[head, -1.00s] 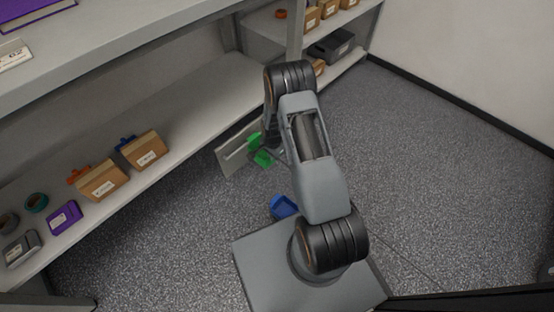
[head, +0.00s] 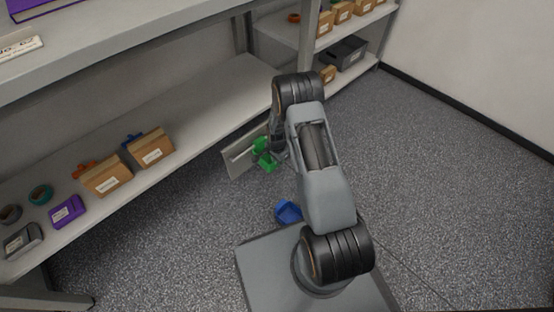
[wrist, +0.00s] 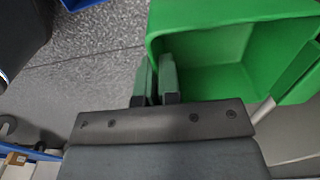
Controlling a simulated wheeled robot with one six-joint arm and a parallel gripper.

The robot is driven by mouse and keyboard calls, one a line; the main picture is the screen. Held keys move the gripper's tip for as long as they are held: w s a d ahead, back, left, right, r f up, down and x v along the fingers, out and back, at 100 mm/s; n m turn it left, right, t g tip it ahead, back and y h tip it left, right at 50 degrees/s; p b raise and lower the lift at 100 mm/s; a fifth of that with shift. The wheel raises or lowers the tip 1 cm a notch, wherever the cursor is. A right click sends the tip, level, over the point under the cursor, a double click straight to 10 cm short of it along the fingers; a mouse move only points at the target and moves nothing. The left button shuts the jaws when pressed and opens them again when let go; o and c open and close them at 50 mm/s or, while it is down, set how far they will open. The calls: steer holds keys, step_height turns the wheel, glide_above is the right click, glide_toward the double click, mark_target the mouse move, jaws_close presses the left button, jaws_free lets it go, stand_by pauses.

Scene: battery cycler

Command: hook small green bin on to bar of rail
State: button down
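The small green bin (head: 268,165) is in front of a pale panel with a bar, the rail (head: 240,155), low beside the shelving in the head view. Another green patch (head: 260,145) shows just above it; I cannot tell if it is a separate piece. In the wrist view the green bin (wrist: 225,50) is large, its open inside facing the camera. My gripper (wrist: 155,80) has its two fingers close together at the bin's left wall, which appears to run between them. The bar is not clearly visible in the wrist view, and whether the bin touches it is unclear.
A blue bin (head: 288,211) lies on the floor in front of my base. A lower shelf (head: 200,112) to the left holds brown boxes (head: 151,148), a purple case (head: 67,212) and tape rolls. The floor to the right is open.

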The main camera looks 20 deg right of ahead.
steer(key=c, duration=1.2)
jaws_free()
steer(key=shift+c, duration=0.2)
step_height(320, 180, up, 14)
steer(key=p, duration=0.5)
steer(key=s+a+r+n+t+p, duration=0.1)
steer(key=s+a+r+n+p, duration=0.15)
steer(key=r+p, duration=1)
steer(key=s+a+r+n+t+p, duration=0.1)
steer(key=s+r+n+p, duration=0.25)
steer(key=r, duration=1.75)
steer(key=s+r+n+p, duration=0.2)
steer(key=s+r+p, duration=0.3)
steer(key=r, duration=0.3)
steer(key=s+a+r+n+t+p, duration=0.1)
steer(key=s+r+n+p, duration=0.2)
steer(key=r, duration=0.5)
steer(key=s+a+r+n+p, duration=0.1)
steer(key=s+r+n+p, duration=0.1)
steer(key=s+r+p, duration=0.4)
step_height(320, 180, up, 3)
steer(key=shift+s+a+r+n+t+p, duration=0.1)
steer(key=shift+s+a+n+t+p, duration=0.1)
steer(key=shift+s+n+t+p, duration=0.15)
